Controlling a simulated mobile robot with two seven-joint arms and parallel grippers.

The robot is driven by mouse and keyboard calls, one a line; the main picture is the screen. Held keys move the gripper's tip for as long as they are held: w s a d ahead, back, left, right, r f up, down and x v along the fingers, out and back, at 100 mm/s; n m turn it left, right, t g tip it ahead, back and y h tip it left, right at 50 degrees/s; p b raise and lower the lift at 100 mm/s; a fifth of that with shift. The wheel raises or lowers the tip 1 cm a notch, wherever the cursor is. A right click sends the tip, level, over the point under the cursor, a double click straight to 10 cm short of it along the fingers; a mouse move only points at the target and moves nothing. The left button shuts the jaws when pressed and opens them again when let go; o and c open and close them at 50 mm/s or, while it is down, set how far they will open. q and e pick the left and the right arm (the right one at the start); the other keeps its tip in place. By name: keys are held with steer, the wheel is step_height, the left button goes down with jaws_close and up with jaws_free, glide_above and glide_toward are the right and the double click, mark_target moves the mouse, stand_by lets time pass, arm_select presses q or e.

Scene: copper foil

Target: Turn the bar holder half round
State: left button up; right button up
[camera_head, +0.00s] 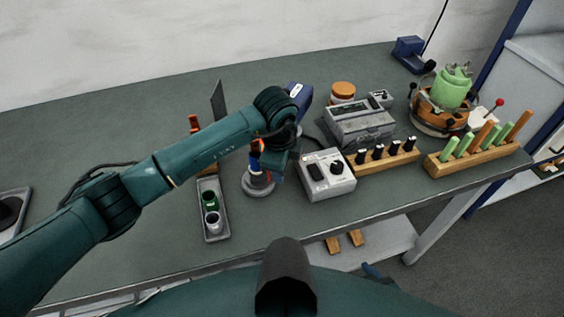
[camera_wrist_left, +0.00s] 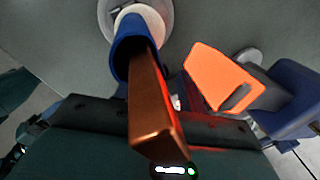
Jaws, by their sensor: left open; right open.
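The bar holder (camera_head: 258,186) stands on the bench on a round grey foot, partly covered by my left wrist in the head view. In the left wrist view it is a blue sleeve (camera_wrist_left: 126,48) on a pale round foot (camera_wrist_left: 158,8), with a copper bar (camera_wrist_left: 157,120) sticking out towards the camera. My left gripper (camera_head: 272,158) hangs at the holder, mostly hidden by its own wrist. In the left wrist view its dark open jaws lie by the bar; whether they touch it is unclear. I make out no right gripper.
An orange slotted piece (camera_wrist_left: 215,78) is close right of the bar. A grey tray (camera_head: 216,225) with cups lies left of the holder, a control box (camera_head: 327,185) right. Peg racks (camera_head: 478,157) and a green-topped pot (camera_head: 449,92) stand further right. Left bench is largely clear.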

arm_select(q)
steer(key=shift+f, duration=0.2)
arm_select(e)
steer(key=shift+w+r, duration=0.2)
steer(key=shift+w, duration=0.1)
arm_select(q)
jaws_close()
arm_select(e)
steer(key=shift+s, duration=0.2)
steer(key=shift+s+f, duration=0.1)
steer(key=shift+f, duration=0.05)
